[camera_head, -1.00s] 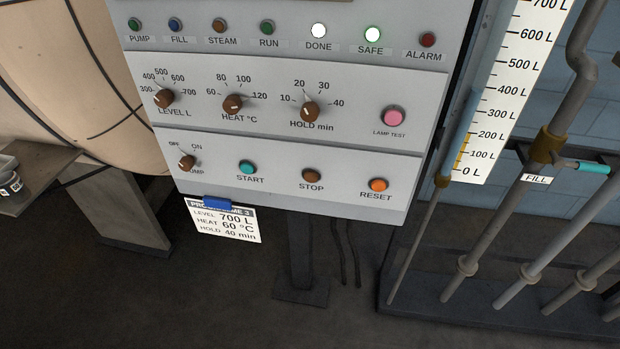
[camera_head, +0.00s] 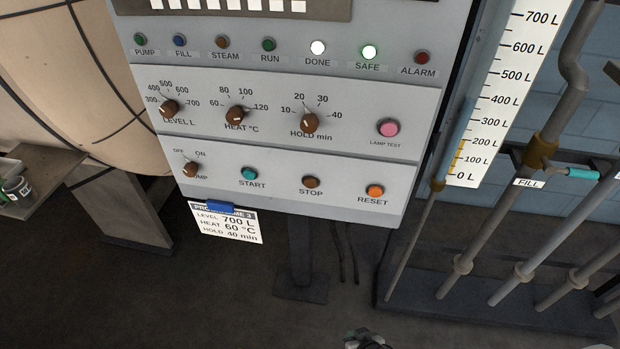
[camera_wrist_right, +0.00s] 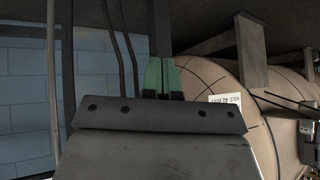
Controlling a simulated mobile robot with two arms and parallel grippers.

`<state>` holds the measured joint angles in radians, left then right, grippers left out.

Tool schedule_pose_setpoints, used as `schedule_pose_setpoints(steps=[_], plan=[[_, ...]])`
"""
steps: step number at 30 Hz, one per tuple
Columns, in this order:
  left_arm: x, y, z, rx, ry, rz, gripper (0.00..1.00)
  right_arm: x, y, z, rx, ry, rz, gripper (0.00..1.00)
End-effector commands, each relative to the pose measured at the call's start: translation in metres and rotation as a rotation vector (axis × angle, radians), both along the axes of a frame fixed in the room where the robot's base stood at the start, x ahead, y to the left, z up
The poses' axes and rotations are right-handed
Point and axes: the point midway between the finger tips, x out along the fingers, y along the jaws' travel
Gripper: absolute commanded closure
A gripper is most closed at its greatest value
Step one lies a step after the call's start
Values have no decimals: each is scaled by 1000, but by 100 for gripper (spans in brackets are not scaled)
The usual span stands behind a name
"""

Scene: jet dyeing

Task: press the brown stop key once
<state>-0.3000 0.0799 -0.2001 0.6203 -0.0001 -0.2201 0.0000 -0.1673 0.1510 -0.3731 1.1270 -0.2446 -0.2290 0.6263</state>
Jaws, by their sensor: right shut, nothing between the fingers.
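The brown stop key (camera_head: 311,182) sits on the lower strip of the grey control panel (camera_head: 290,207), between the teal START key (camera_head: 249,173) and the orange RESET key (camera_head: 375,191). My right gripper (camera_head: 366,340) just enters at the bottom edge of the head view, well below the panel and apart from it. In the right wrist view its green fingers (camera_wrist_right: 161,76) are together with nothing between them. The stop key is not visible in the wrist view. My left gripper is not in view.
The DONE lamp (camera_head: 318,48) and SAFE lamp (camera_head: 369,52) glow. A programme card (camera_head: 228,225) hangs under the panel on a blue clip. Pipes and a level scale (camera_head: 500,100) stand at the right. A beige vessel (camera_head: 85,60) is at the left.

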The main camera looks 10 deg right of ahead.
Motion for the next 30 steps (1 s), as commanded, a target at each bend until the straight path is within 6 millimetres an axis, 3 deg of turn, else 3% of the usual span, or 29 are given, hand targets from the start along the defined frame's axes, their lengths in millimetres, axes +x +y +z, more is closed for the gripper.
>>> schedule_pose_setpoints(steps=[1, 3, 9, 15, 21, 25, 30], plan=[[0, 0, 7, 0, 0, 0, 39, 17, 7, 23, 24, -45, -4, 100], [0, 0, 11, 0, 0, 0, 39, 37, 17, 50, 66, -100, -13, 100], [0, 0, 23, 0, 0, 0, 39, 84, 48, 133, 199, -250, -30, 100], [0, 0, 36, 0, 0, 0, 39, 115, 79, 222, 353, -387, -31, 100], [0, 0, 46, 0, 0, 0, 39, 127, 104, 299, 498, -487, -18, 100], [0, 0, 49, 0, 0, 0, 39, 129, 114, 330, 562, -524, -11, 100], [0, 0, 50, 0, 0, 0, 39, 129, 119, 347, 600, -541, -6, 100]])
